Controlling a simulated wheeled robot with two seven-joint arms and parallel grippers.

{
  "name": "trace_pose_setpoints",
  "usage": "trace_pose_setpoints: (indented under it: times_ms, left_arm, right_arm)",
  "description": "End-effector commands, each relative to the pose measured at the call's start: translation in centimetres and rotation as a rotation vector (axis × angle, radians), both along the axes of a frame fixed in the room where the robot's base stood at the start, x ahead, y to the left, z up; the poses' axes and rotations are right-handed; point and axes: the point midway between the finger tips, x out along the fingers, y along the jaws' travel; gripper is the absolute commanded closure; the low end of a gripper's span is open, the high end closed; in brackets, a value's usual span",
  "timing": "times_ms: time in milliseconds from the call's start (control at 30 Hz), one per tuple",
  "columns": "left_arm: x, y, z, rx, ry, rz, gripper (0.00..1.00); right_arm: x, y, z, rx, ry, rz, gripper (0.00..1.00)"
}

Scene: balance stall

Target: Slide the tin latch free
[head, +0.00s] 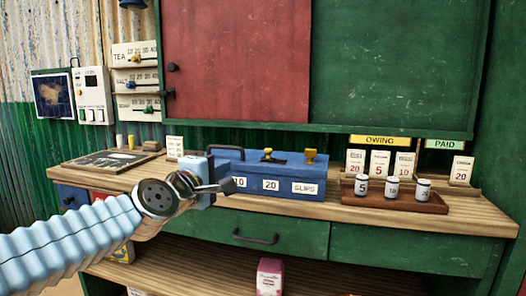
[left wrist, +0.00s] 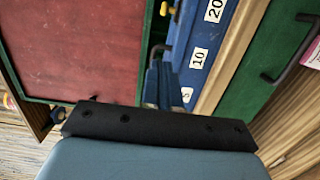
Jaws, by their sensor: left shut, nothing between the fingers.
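The blue tin (head: 285,172) stands on the wooden counter, with labels "10", "20" and "SLIPS" on its front. A dark latch with a yellow part (head: 267,157) sits on its lid, and a yellow knob (head: 310,156) is to the right of it. A dark handle (head: 226,150) shows at the lid's left. My left gripper (head: 226,187) is shut and empty at the tin's left front; I cannot tell whether it touches. In the left wrist view the tin (left wrist: 209,30) lies beyond the fingers. My right gripper is out of view.
A tray (head: 395,200) with several white tins stands right of the blue tin, below price cards. A dark board (head: 110,161) lies at the counter's left. A red shutter (head: 235,60) hangs above. The green drawer (head: 262,237) is below the counter.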

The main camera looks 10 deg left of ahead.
Motion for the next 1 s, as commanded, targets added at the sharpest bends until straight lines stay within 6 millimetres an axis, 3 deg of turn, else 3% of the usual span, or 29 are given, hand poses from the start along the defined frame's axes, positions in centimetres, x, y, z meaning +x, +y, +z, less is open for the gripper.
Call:
trace_pose_setpoints:
  times_ms: [467, 933, 1000]
  left_arm:
    - [0.9, -0.2, 0.0, 0.000, 0.001, -0.001, 1.00]
    - [10.1, -1.5, 0.0, 0.000, 0.002, -0.001, 1.00]
    - [10.8, -2.6, 0.5, 0.000, 0.003, -0.004, 1.00]
  right_arm:
    - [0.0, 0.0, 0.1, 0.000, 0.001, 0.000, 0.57]
    - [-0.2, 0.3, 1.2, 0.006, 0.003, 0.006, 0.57]
    - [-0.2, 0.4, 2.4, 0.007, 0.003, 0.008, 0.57]
